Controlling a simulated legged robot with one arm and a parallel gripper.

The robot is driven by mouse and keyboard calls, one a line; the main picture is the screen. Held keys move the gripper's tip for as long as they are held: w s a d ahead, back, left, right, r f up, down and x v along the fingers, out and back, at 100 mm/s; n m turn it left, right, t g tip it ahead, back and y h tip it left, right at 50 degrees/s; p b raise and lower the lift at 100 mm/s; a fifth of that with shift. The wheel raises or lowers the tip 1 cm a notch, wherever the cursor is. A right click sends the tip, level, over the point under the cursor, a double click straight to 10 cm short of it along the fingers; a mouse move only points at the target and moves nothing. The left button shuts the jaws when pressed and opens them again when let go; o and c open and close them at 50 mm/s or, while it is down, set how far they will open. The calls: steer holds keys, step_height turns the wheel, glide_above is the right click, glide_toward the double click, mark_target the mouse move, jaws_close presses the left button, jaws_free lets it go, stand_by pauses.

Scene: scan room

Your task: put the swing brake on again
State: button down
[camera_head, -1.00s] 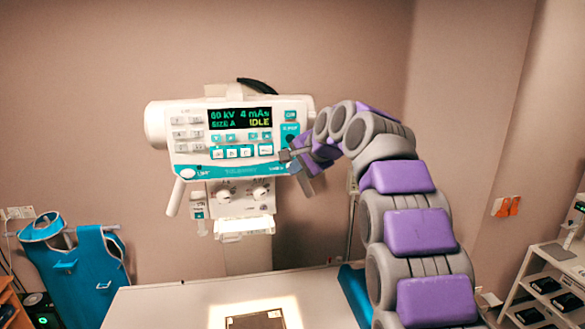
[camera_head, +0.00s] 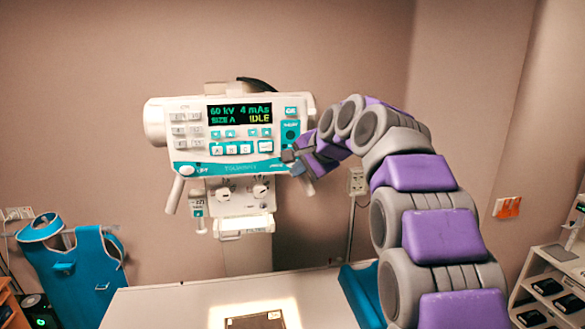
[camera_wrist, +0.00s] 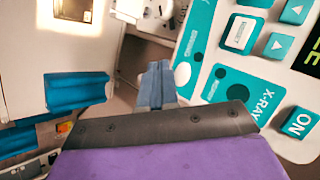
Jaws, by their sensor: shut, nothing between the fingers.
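The white and teal tube-head control panel (camera_head: 235,140) hangs on the far side of the table, its display reading 60 kV, 4 mAs, IDLE. My gripper (camera_head: 288,156) is at the panel's lower right corner, its fingers shut and empty. In the wrist view my fingertips (camera_wrist: 158,66) are beside a white round button (camera_wrist: 182,73) on the panel's teal lower strip; I cannot tell whether they touch it. The button's label is not readable, so I cannot confirm that it is the swing brake. My gripper hides part of that corner in the head view.
Below the panel is a collimator box (camera_head: 240,200) with two knobs, between slanted handles. A table (camera_head: 160,305) bears a dark plate (camera_head: 255,320) in the light. A blue apron (camera_head: 85,265) hangs at left. A shelf (camera_head: 545,265) stands at right.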

steer(key=s, duration=0.1)
steer(key=s+d+b, duration=0.1)
steer(key=s, duration=0.1)
steer(key=shift+s, duration=0.15)
steer(key=shift+f, duration=0.1)
stand_by(0.4)
steer(key=s+d+f+n+g+h+b, duration=0.2)
steer(key=s+d+f+b, duration=0.4)
steer(key=s+f, duration=1)
steer(key=s+d+f+n+g+h+b, duration=0.2)
steer(key=s+d+f+b, duration=0.4)
steer(key=s+f, duration=1)
steer(key=s+d+f+n+g+h+b, duration=0.2)
steer(key=s+d+f+g+b, duration=0.3)
steer(key=s+f+b, duration=0.6)
steer(key=s+d+f+n, duration=0.1)
steer(key=s+f, duration=0.4)
steer(key=f, duration=0.4)
steer(key=shift+d+n, duration=0.15)
steer(key=shift+n, duration=0.25)
steer(key=shift+w, duration=0.1)
